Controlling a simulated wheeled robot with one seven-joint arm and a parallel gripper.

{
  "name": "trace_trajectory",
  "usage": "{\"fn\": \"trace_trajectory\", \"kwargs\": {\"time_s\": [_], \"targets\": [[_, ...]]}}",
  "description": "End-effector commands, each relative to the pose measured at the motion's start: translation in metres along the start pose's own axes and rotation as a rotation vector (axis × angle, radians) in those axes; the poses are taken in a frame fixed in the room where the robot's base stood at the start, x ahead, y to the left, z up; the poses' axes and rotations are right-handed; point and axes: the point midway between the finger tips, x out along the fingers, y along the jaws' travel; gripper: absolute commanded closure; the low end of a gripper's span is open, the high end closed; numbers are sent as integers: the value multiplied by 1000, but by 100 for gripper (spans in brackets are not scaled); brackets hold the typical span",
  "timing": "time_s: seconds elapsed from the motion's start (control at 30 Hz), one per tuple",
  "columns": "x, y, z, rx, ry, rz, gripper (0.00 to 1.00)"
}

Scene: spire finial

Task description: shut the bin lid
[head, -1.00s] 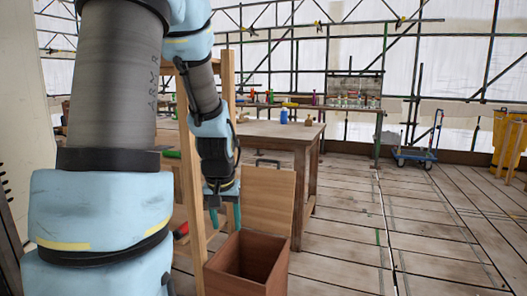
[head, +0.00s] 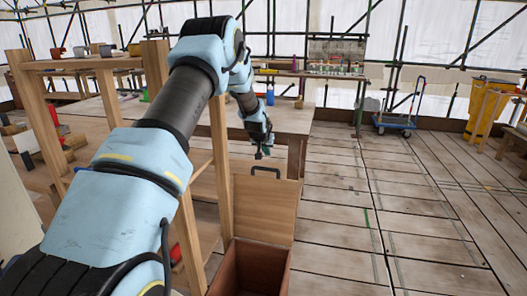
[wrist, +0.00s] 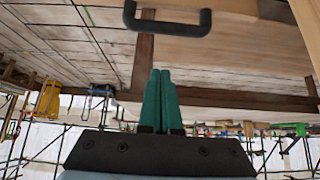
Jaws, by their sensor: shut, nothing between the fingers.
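The bin (head: 225,278) is a reddish-brown open box at the bottom of the head view. Its lighter wooden lid (head: 265,212) stands open and upright at the bin's far side. A black handle (head: 265,169) sits on the lid's top edge; it also shows at the top of the wrist view (wrist: 168,27). My gripper (head: 260,154) is just above the handle in the head view, with a visible gap. In the wrist view its green fingers (wrist: 160,95) are together and empty, pointing toward the handle without touching it.
A wooden shelf frame (head: 220,150) stands close on the bin's left. A wooden workbench (head: 295,118) is behind the lid. The plank floor (head: 350,230) to the right is clear. A blue trolley (head: 395,123) and a yellow bin (head: 482,110) stand far right.

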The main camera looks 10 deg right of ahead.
Motion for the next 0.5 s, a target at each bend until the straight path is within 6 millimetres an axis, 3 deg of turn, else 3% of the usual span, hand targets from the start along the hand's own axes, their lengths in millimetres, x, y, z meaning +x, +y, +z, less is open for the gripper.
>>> {"fn": "trace_trajectory", "kwargs": {"time_s": [0.5], "targets": [[70,-1,0,0,-2,-1,100]]}}
